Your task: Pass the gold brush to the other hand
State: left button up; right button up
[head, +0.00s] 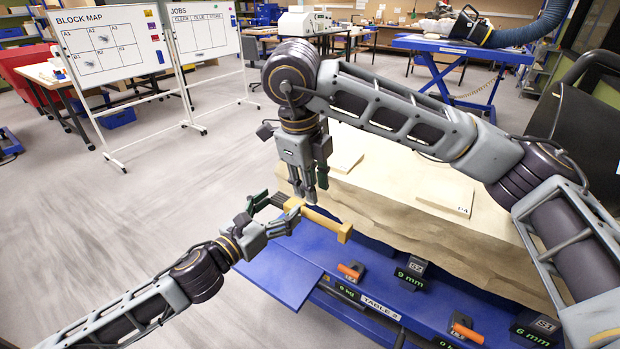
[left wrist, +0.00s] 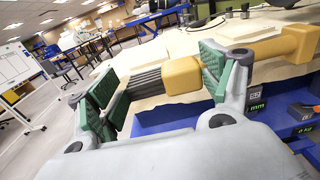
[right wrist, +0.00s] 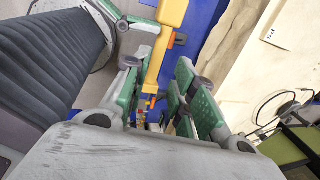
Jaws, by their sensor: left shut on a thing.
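The gold brush (head: 325,222) has a yellow-gold handle and dark bristles, and is held level above the blue table's edge. My left gripper (head: 268,220) is shut on it near the bristle end; the handle sticks out to the right. In the left wrist view the gold body (left wrist: 183,76) and bristles show between the green pads, with the handle's end block (left wrist: 297,43) beyond. My right gripper (head: 316,190) points down just above the handle, open and empty. In the right wrist view the handle (right wrist: 158,62) lies beyond the right fingers (right wrist: 160,95), apparently apart from them.
Whiteboards (head: 105,45) stand far left.

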aim_at(316, 214)
jog(key=shift+w+d+f, duration=0.25)
jog(key=shift+f, duration=1.5)
jog(key=shift+w+d+f, duration=0.2)
jog(key=shift+w+f, duration=0.1)
jog(key=shift+f, duration=1.45)
jog(key=shift+w+d+f, duration=0.25)
jog(key=shift+f, duration=1.5)
jog(key=shift+c, duration=0.3)
jog(key=c, duration=0.5)
pick_arm(q)
jog(key=o, duration=1)
pick_arm(e)
grip_shut()
pick_arm(q)
jog(key=shift+s+a, duration=0.1)
jog(key=shift+v, duration=3.8)
jog(key=shift+s+f, duration=0.1)
jog(key=shift+f, duration=0.05)
